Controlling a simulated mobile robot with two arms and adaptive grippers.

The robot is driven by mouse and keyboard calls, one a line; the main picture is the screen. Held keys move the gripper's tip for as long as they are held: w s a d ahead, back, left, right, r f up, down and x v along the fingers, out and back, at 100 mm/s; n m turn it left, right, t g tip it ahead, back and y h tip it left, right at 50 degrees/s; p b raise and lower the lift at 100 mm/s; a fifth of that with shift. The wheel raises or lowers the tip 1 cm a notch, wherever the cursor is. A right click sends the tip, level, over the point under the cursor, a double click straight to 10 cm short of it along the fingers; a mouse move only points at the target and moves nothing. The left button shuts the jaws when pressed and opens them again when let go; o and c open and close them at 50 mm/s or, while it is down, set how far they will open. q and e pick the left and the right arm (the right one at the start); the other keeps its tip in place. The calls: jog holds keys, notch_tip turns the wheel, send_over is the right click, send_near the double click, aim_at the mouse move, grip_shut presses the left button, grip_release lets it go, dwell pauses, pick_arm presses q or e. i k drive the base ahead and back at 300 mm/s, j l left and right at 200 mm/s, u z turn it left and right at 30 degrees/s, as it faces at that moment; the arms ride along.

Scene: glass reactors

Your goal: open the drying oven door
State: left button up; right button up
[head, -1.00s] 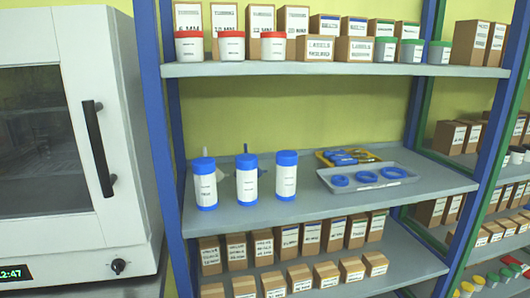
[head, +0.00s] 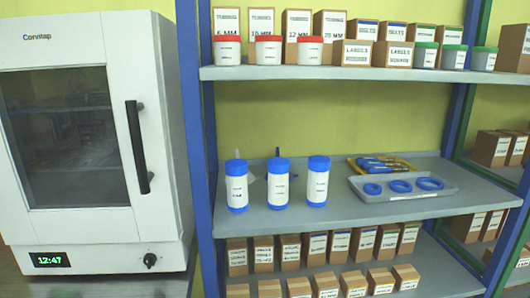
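The drying oven (head: 170,120) is a white box at the left of the head view. Its door (head: 90,225) is closed and has a large dark window (head: 68,138). A black vertical bar handle (head: 137,147) sits near the door's right edge. Below the door are a green display (head: 50,260) reading 12:47 and a black knob (head: 150,260). Neither of my grippers shows in the view.
Right beside the oven stands a shelf unit with a blue post (head: 196,130). Its middle shelf (head: 300,222) holds blue-capped bottles (head: 278,184) and a grey tray (head: 425,190) with blue rings. Boxes and lidded jars fill the other shelves.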

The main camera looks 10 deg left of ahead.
aim_at(125, 42)
jog(key=u, duration=1.35)
jog(key=i+l+z, duration=0.3)
jog(key=k+j, duration=0.1)
